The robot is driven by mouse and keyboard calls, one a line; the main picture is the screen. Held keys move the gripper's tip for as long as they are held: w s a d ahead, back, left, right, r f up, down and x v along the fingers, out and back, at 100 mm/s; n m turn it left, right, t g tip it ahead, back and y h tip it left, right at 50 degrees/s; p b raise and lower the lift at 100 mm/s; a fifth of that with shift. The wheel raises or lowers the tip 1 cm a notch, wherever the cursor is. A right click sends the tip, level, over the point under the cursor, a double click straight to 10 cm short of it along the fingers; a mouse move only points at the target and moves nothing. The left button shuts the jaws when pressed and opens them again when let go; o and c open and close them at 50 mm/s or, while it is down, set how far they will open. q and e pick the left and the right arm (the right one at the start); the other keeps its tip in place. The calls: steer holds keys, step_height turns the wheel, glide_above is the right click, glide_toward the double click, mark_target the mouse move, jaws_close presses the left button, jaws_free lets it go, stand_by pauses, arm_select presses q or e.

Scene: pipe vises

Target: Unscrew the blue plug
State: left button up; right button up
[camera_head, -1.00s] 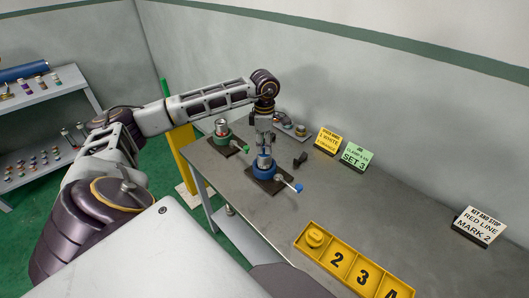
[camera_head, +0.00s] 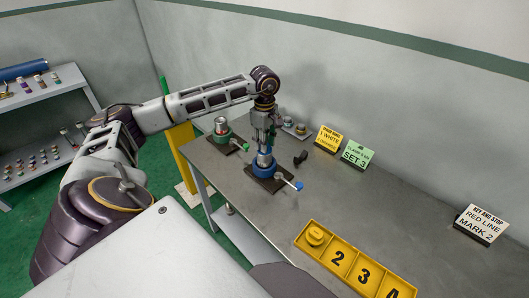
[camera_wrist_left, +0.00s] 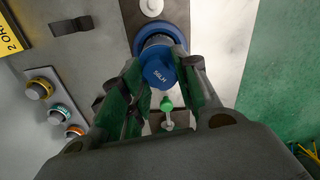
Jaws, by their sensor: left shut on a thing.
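The blue plug (camera_wrist_left: 158,74), marked "50LH", sits on top of a metal pipe held upright in the blue vise (camera_head: 262,170). My left gripper (camera_head: 265,148) points down over that vise, and its fingers are shut on the plug. In the left wrist view its two fingers (camera_wrist_left: 160,92) flank the plug. In the head view the fingers mostly hide the plug. My right gripper is not in view.
A small black object (camera_head: 300,159) and ringed parts (camera_wrist_left: 40,90) lie nearby. Signs (camera_head: 357,154) stand along the wall.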

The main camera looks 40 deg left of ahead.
arm_select(q)
steer(key=shift+m, duration=1.5)
steer(key=o, duration=1)
steer(key=shift+c, duration=0.2)
steer(key=shift+r+p, duration=0.5)
steer(key=shift+r, duration=0.65)
